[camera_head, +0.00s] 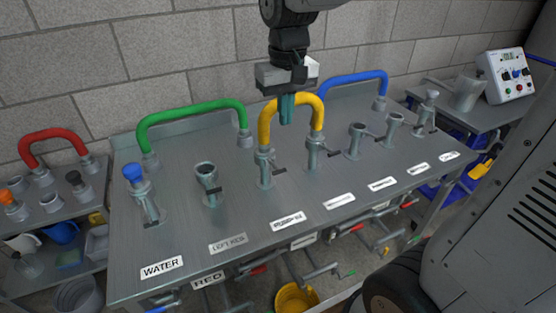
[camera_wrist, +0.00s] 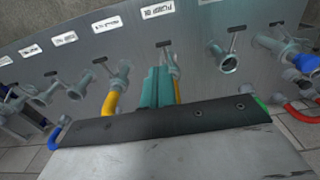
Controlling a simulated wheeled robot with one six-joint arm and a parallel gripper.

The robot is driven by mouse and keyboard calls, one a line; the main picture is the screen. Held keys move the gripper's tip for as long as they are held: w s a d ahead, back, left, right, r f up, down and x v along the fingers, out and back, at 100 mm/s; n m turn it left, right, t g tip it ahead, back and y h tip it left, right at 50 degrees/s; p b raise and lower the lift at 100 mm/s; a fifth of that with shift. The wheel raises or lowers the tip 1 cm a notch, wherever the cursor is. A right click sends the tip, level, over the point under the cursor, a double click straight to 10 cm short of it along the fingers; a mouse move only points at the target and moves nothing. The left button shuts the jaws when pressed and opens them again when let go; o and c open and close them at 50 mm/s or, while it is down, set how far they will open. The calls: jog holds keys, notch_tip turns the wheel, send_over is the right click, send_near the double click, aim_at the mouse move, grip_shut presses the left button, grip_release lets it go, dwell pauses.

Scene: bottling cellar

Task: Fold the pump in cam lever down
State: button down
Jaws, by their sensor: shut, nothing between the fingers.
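The pump in fitting (camera_head: 265,168) is a grey upright stub on the steel panel, behind a white label (camera_head: 287,219) that is hard to read. One end of the yellow hose (camera_head: 264,130) sits on it. Its cam lever (camera_head: 279,171) has a dark grip and sticks out to the right. In the wrist view the lever (camera_wrist: 165,44) shows just beyond my fingertips, below the label (camera_wrist: 158,12). In the wrist view the fingers (camera_wrist: 158,88) hide part of the fitting.
Another fitting (camera_head: 313,152) holds the yellow hose's other end. A green hose (camera_head: 190,110) arches at left and a blue hose (camera_head: 352,78) at right. A blue-capped fitting (camera_head: 140,190) and an open fitting (camera_head: 207,180) stand left. The panel's front strip is clear between labels.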

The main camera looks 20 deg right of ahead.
aim_at(278, 170)
jog(key=f, duration=0.5)
jog(key=w+f, duration=0.1)
jog(key=f, duration=0.4)
jog(key=w+f, duration=0.1)
jog(key=f, duration=0.3)
jog(key=shift+a+f, duration=0.25)
jog(key=shift+f, duration=0.15)
jog(key=shift+a, duration=0.15)
